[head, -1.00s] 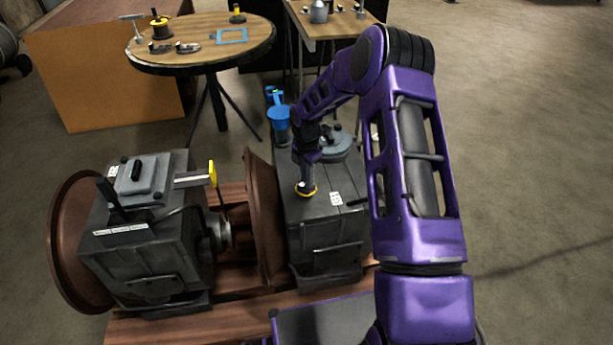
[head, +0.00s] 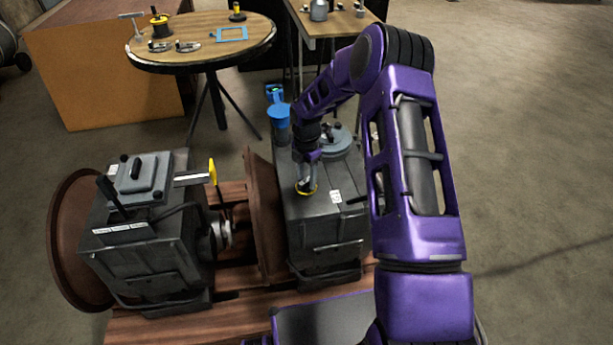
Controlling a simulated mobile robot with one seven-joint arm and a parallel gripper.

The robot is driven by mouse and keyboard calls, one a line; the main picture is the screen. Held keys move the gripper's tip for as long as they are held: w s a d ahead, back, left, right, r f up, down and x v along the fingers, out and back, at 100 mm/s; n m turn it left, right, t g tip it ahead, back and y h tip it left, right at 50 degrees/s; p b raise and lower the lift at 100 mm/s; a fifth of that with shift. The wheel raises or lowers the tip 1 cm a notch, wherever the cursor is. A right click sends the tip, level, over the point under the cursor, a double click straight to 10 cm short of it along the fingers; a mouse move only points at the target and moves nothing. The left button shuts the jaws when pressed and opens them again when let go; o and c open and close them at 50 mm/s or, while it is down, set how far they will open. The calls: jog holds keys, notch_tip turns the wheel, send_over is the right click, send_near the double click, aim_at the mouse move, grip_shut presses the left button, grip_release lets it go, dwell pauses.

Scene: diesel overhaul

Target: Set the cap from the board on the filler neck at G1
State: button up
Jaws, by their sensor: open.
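My gripper (head: 306,186) points down at the top of the right grey housing (head: 318,228), near its front left corner. Its jaws are open around or just above a small yellow-rimmed part (head: 308,192), which looks like the cap on the filler neck. The fingers hide most of this part, so I cannot tell whether they touch it or how it is seated. The neck itself is hidden, and no G1 marking is readable.
The left grey housing (head: 150,245) has a raised lid and a yellow-ended lever (head: 213,172). A brown flange (head: 262,215) stands between the housings. A blue funnel-like part (head: 279,115) and a round grey cover (head: 336,143) are behind my gripper. The round table (head: 200,66) holds several small parts.

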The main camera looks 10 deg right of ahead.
jog(key=shift+r, duration=0.1)
notch_tip(320, 180, up, 17)
jog(key=p, duration=0.2)
jog(key=shift+p, duration=0.4)
